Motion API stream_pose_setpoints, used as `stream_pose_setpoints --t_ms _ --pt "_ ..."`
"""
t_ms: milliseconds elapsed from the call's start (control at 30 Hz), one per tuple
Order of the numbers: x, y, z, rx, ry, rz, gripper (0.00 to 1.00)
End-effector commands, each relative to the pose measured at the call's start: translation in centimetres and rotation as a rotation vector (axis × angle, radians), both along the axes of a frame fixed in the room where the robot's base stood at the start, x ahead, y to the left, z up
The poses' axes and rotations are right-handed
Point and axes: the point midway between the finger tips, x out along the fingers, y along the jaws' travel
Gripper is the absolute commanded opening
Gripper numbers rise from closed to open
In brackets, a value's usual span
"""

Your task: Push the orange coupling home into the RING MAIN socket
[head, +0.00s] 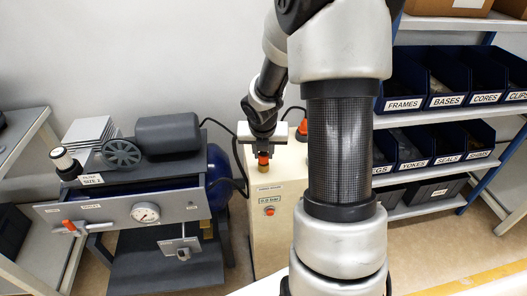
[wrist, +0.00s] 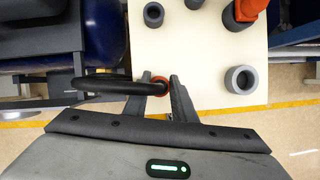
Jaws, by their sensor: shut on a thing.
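My gripper (head: 263,152) is shut on the orange coupling (head: 263,161), above the front part of the cream cabinet top. In the wrist view the orange coupling (wrist: 160,80) shows between the two fingers, with a black hose (wrist: 100,86) running from it to the left. In the head view a small brass-coloured piece shows just under the coupling; I cannot tell whether they touch. Grey round sockets stand on the cabinet top, one at the upper left (wrist: 153,14) and one at the right (wrist: 241,79) in the wrist view. I cannot read which is RING MAIN.
Another orange fitting (head: 303,127) stands at the back right of the cabinet (head: 280,240). The cabinet front has a small display reading 0.0 bar (head: 269,200) and a red button (head: 269,211). A compressor bench with a gauge (head: 146,212) stands left; shelves of blue bins (head: 403,92) stand right.

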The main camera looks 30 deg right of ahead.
Motion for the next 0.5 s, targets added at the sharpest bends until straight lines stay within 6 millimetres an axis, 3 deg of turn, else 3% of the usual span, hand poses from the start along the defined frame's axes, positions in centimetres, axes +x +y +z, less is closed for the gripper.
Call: stream_pose_setpoints --t_ms 433,467,500 --pt "-0.08 0.02 -0.48 0.000 0.002 0.001 0.00" --pt "-0.08 0.02 -0.48 0.000 0.002 0.001 0.27" --pt "-0.08 0.02 -0.48 0.000 0.002 0.001 0.34"
